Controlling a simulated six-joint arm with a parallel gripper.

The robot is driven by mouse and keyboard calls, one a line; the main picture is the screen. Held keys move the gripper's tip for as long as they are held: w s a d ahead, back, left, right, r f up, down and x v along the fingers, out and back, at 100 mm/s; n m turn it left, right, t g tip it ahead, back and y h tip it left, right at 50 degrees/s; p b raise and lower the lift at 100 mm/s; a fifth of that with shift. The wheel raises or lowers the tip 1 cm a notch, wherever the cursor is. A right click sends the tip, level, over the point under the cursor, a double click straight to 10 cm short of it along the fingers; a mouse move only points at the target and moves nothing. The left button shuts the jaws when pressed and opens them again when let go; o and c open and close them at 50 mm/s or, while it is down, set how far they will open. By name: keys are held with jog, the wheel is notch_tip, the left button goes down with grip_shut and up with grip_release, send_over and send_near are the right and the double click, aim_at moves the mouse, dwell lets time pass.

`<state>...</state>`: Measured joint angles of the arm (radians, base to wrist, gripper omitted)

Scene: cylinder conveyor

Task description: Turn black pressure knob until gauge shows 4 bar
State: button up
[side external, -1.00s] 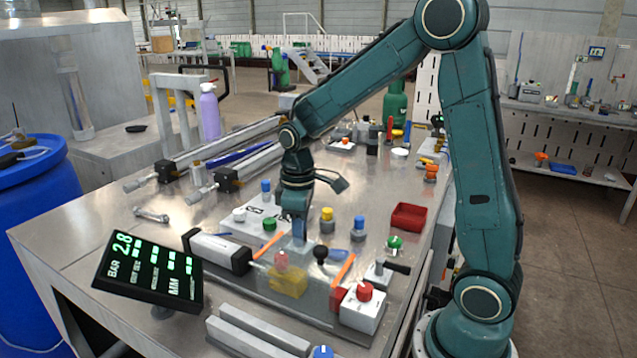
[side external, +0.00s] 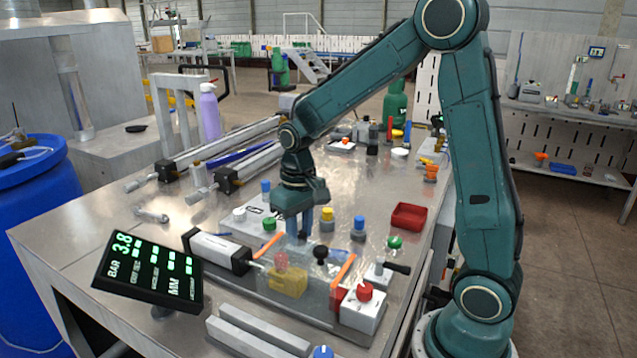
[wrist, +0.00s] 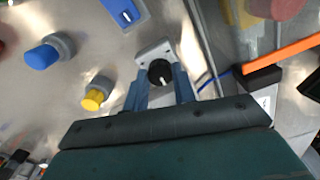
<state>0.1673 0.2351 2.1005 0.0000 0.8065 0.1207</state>
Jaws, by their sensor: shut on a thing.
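The black pressure knob (wrist: 160,72) with a white pointer mark sits on a small light-coloured block (wrist: 155,52) in the wrist view. My gripper (wrist: 160,80) points down, with one blue-grey finger on each side of the knob, shut on it. In the side view my gripper (side external: 298,236) is low over the table and hides the knob. The gauge is a tilted black display (side external: 150,270) at the front left, reading 3.8 bar in green digits.
Several coloured knobs stand close by, including a yellow one (side external: 327,219) and a blue one (side external: 359,227). A clamp fixture with a yellow block (side external: 287,281) and a black ball lever (side external: 320,254) is in front. A red tray (side external: 409,216) lies to the right.

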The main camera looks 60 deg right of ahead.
aim_at(300, 235)
dwell(0.4)
jog(key=o, duration=1)
notch_tip(300, 235, up, 14)
jog(key=shift+f, duration=0.1)
jog(key=shift+s, duration=0.1)
dwell(0.4)
jog(key=shift+s+a+f+n+t, duration=0.15)
jog(key=shift+s+a+n+t, duration=0.65)
jog(key=shift+s, duration=2.1)
jog(key=shift+s+a+f+n+t, duration=0.2)
jog(key=shift+s+a+t, duration=0.95)
jog(key=shift+s, duration=1.75)
jog(key=shift+s+a+f+n+t, duration=0.1)
jog(key=shift+s+a+n+t, duration=0.7)
jog(key=shift+s, duration=2.1)
